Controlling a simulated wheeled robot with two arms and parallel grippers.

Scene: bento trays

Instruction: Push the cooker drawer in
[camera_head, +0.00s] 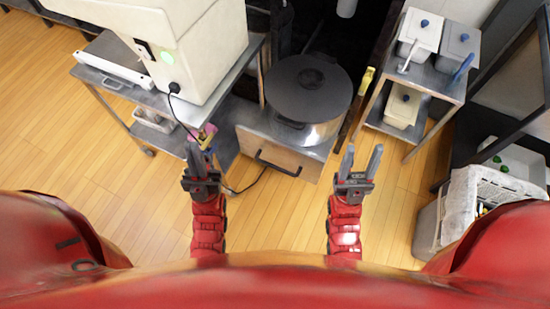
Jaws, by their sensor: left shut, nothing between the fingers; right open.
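The cooker drawer (262,140) is a wooden-fronted drawer with a metal tray and a dark bar handle (277,164), standing out toward me in the middle of the head view. A large round cooker (320,125) with a dark lid (309,84) sits on it. My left gripper (196,150) is shut and empty, to the left of the drawer front. My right gripper (361,158) is open and empty, to the right of the drawer's front corner. Whether either gripper touches the drawer cannot be told.
A steel cart (150,99) with a large cream machine (190,50) stands at the left; a dark cable hangs from it. A shelf rack (437,82) with lidded containers is at the right. A grey bin (430,228) stands lower right. Wooden floor (275,215) lies clear between my arms.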

